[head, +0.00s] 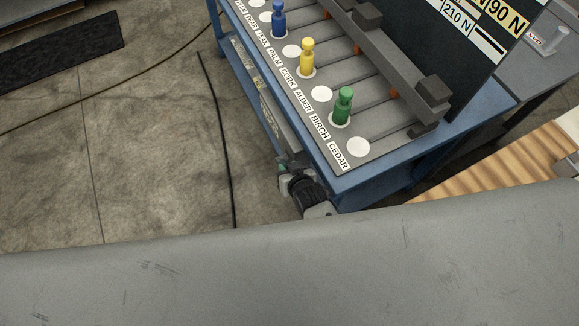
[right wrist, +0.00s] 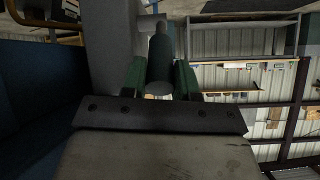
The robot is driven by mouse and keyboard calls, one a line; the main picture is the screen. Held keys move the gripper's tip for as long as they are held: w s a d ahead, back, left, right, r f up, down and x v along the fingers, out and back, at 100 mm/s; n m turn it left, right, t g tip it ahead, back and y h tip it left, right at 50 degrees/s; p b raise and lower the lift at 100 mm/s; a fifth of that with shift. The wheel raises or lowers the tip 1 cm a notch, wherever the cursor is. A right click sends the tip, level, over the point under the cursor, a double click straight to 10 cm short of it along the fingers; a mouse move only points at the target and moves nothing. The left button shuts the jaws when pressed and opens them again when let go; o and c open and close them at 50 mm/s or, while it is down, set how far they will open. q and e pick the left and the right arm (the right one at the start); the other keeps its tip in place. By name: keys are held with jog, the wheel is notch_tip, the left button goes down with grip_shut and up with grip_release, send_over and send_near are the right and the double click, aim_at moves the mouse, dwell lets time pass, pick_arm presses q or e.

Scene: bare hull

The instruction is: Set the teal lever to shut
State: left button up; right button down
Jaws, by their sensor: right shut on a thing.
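The teal lever (right wrist: 160,58) is a dark teal, rounded handle in the right wrist view, joined to a grey stub at its top. My right gripper (right wrist: 160,82) is shut on it, with a green-padded finger on each side. In the head view my right gripper (head: 284,176) is at the front side of the blue bench, below its edge. Only a small teal bit shows there, and the gripper hides most of the lever. I cannot tell which setting the lever points to. My left gripper is not in view.
The blue bench (head: 375,172) carries a grey rack with blue, yellow and green (head: 343,106) pegs and a label strip (head: 300,95). A wooden slatted surface (head: 500,175) is at the right. A black cable (head: 218,130) lies on the open concrete floor at the left.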

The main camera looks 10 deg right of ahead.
dwell(0.4)
jog(key=c, duration=0.8)
grip_release()
jog(key=shift+c, duration=0.2)
jog(key=shift+r, duration=0.1)
jog(key=v, duration=1)
jog(key=shift+s+r+p, duration=0.25)
jog(key=shift+p, duration=0.1)
jog(key=shift+d, duration=0.1)
